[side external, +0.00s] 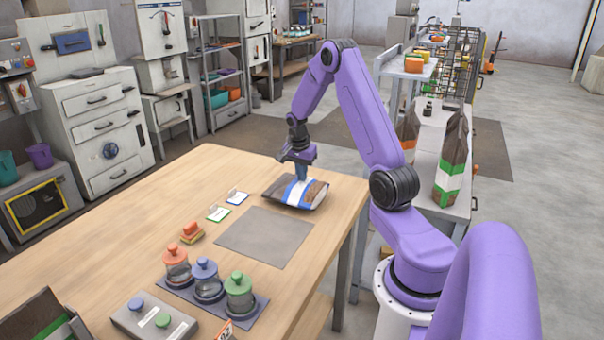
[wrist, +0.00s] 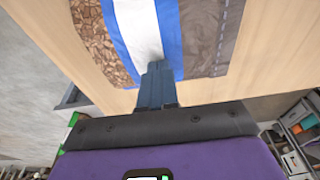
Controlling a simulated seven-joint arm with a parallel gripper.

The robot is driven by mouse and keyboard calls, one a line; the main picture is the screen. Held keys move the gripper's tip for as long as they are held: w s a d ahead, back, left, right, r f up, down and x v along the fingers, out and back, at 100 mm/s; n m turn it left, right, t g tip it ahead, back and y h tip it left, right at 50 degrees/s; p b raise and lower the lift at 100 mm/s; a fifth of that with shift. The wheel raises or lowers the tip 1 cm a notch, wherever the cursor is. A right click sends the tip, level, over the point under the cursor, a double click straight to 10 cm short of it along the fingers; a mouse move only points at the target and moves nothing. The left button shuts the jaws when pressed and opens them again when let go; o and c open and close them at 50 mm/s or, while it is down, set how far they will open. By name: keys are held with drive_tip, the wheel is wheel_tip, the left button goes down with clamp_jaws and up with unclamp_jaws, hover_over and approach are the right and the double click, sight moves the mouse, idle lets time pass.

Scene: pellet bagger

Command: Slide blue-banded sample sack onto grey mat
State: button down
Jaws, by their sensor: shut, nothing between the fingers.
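The blue-banded sample sack (side external: 295,192) lies flat on the wooden table, just behind the grey mat. It has a white band edged in blue, with brown pellets showing at one end and a grey end opposite. The grey mat (side external: 264,237) lies flat and bare, nearer the camera. My gripper (side external: 301,176) points down at the sack's far side, its fingers shut with nothing between them. In the wrist view the shut fingertips (wrist: 157,68) are at the edge of the sack (wrist: 140,30), over its white and blue band; I cannot tell whether they touch it.
Two small cards, green-edged (side external: 219,213) and blue-edged (side external: 237,198), stand left of the sack. An orange-topped block (side external: 191,233) and a tray of lidded jars (side external: 206,283) are left of and in front of the mat. A green-banded sack (side external: 451,165) stands on a bench at right.

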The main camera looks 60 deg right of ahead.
drive_tip(key=a, duration=1.8)
drive_tip(key=shift+s+a+f, duration=0.15)
drive_tip(key=shift+a+f, duration=0.25)
drive_tip(key=shift+r, duration=0.75)
drive_tip(key=s+a+r+n, duration=0.15)
drive_tip(key=a+n, duration=0.25)
drive_tip(key=a, duration=0.4)
drive_tip(key=s+a+r+n, duration=0.1)
drive_tip(key=a+r+n, duration=0.25)
drive_tip(key=a, duration=0.55)
drive_tip(key=s+a+r+n+y, duration=0.1)
drive_tip(key=s+a+r+n, duration=0.1)
drive_tip(key=s+n, duration=0.9)
drive_tip(key=s+a+r+n+y, duration=0.1)
drive_tip(key=s+r+n, duration=0.4)
drive_tip(key=s+n, duration=0.5)
drive_tip(key=shift+s+a+n, duration=0.35)
drive_tip(key=shift+n, duration=0.7)
